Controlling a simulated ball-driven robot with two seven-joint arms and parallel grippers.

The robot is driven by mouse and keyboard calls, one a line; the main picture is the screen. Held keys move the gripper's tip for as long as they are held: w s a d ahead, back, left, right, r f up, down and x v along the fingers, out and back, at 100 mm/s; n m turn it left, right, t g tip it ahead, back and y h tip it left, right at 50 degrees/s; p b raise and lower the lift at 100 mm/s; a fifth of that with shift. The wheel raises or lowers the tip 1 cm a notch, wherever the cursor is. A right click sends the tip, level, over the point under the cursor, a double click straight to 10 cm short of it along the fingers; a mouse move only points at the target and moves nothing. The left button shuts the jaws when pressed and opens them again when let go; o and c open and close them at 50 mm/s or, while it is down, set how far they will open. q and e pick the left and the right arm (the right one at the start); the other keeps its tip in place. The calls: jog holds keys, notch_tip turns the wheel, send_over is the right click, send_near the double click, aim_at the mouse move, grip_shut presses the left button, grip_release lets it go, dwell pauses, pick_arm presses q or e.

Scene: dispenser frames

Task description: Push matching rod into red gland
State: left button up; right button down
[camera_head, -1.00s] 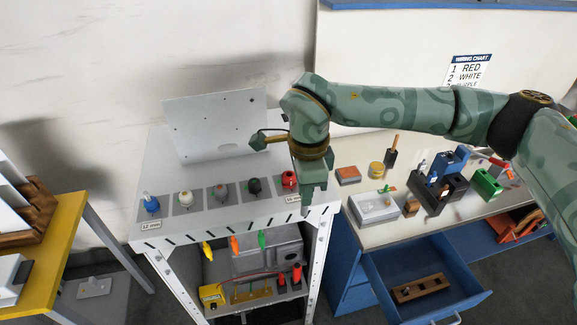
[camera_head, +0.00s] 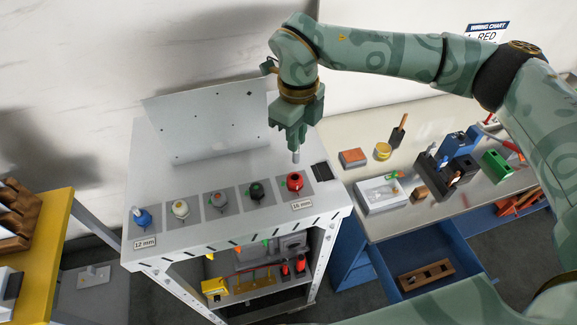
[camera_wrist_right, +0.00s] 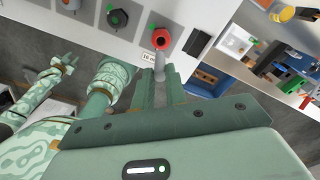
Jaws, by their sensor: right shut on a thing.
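The red gland (camera_head: 295,182) stands on a grey square at the right end of the row on the white panel. It shows in the right wrist view (camera_wrist_right: 164,38) with a dark hole on top. My right gripper (camera_head: 295,147) is shut on a light grey rod (camera_head: 296,157), which points down. In the head view the rod's tip is just above the gland in the picture. In the right wrist view the rod (camera_wrist_right: 158,62) lies just short of the gland, with a small gap between them.
Black (camera_head: 256,191), grey (camera_head: 219,200), white (camera_head: 180,209) and blue (camera_head: 142,217) glands continue the row leftward. A black block (camera_head: 321,171) sits right of the red gland. A tilted white plate (camera_head: 210,125) stands behind. The bench (camera_head: 400,215) on the right holds blocks and a tray.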

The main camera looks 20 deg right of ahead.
aim_at(296, 156)
notch_tip(296, 156, down, 6)
jog(key=b, duration=0.4)
jog(key=shift+f, duration=0.1)
notch_tip(296, 156, down, 4)
jog(key=b, duration=0.2)
jog(key=shift+b, duration=0.35)
jog(key=shift+s, duration=0.15)
jog(key=c, duration=1.4)
grip_release()
jog(key=shift+w, duration=0.3)
jog(key=shift+c, duration=0.2)
